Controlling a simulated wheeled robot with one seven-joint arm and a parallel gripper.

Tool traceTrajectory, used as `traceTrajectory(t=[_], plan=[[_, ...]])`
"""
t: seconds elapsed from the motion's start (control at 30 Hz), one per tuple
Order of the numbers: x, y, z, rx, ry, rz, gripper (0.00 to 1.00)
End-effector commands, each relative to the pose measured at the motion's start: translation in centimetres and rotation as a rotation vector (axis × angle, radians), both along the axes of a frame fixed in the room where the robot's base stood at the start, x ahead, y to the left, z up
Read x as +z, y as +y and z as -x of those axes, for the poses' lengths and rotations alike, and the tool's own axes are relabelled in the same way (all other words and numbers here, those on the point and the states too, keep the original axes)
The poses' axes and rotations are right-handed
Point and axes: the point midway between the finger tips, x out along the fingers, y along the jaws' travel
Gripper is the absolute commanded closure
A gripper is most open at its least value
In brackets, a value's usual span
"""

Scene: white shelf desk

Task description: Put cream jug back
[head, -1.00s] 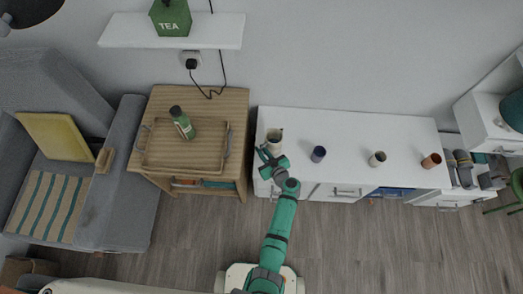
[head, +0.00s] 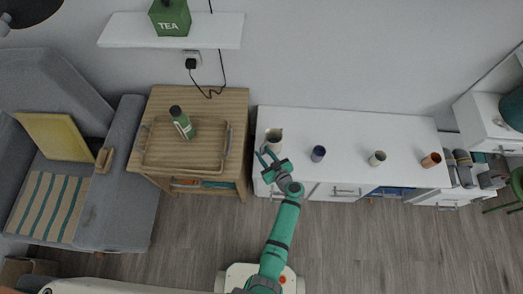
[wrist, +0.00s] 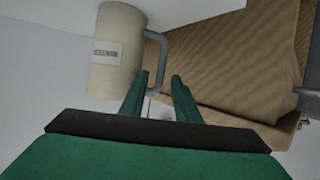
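The cream jug (head: 274,139) stands on the left end of the white desk top (head: 345,128), near the wooden side table. In the wrist view the jug (wrist: 117,55) is cream, with a small label and a grey handle on its right side. My gripper (head: 266,153) is at the jug's front side in the head view. In the wrist view its two green fingers (wrist: 158,77) are spread apart with nothing clamped between them. Their tips point at the handle's lower part; I cannot tell whether they touch it.
A dark purple cup (head: 318,154), a pale cup (head: 377,158) and an orange-brown cup (head: 430,160) stand in a row to the right. The wooden side table (head: 240,105) at left bears a tray (head: 150,164) with a green bottle (head: 182,124).

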Motion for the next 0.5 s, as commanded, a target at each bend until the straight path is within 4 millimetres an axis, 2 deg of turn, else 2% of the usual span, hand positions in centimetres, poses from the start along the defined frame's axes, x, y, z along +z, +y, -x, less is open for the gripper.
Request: traceTrajectory(t=[0.2,0.5], plan=[[1.6,-2.5,3.7,-0.005,0.001,0.000,0.71],[3.1,-4.4,6.8,-0.002,0.000,0.001,0.71]])
